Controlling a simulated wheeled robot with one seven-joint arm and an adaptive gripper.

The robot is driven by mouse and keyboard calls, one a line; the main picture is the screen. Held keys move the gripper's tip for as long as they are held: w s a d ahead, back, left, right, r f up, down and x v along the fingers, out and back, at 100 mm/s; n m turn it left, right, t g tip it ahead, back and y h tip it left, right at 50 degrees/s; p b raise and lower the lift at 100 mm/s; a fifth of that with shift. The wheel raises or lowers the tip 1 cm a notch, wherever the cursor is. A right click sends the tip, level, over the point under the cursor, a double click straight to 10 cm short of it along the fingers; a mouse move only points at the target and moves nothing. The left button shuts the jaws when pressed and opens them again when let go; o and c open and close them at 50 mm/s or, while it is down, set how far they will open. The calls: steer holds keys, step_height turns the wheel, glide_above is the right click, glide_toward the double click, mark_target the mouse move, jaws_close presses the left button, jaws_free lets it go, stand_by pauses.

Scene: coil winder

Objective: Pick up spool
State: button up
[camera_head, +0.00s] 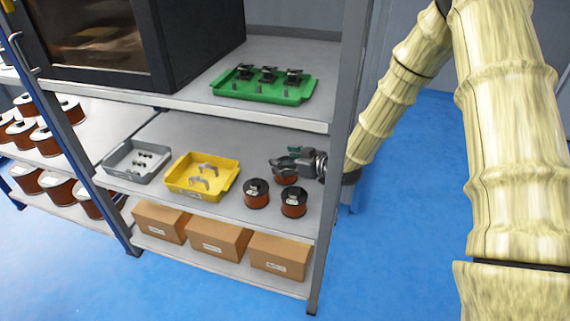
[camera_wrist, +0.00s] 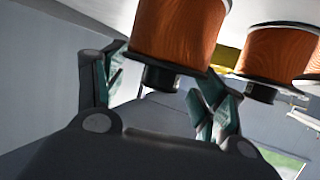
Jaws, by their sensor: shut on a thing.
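My gripper (camera_head: 296,161) reaches in from the right over the middle shelf. It is shut on a copper-wound spool (camera_head: 284,178), partly hidden under the fingers in the head view. In the wrist view, the held spool (camera_wrist: 178,32) is close up, with its black hub between the two green-grey fingers (camera_wrist: 160,92). Two more spools with black tops stand in front on the same shelf, one at left (camera_head: 257,194) and one at right (camera_head: 294,203). I cannot tell whether the held spool touches the shelf.
A yellow tray (camera_head: 232,181) and a grey tray (camera_head: 108,167) with metal parts stand to the left. A green tray (camera_head: 262,97) is on the shelf above. A rack post (camera_head: 343,110) stands close to my arm. Cardboard boxes (camera_head: 218,240) fill the shelf below.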

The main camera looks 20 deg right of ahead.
step_height(320, 180, up, 3)
steer(key=shift+f+p, duration=0.1)
steer(key=shift+p, duration=0.3)
steer(key=s+d+p, duration=0.2)
steer(key=s+d, duration=0.8)
steer(key=d, duration=0.5)
steer(key=shift+f+p, duration=0.25)
steer(key=shift+p, duration=0.05)
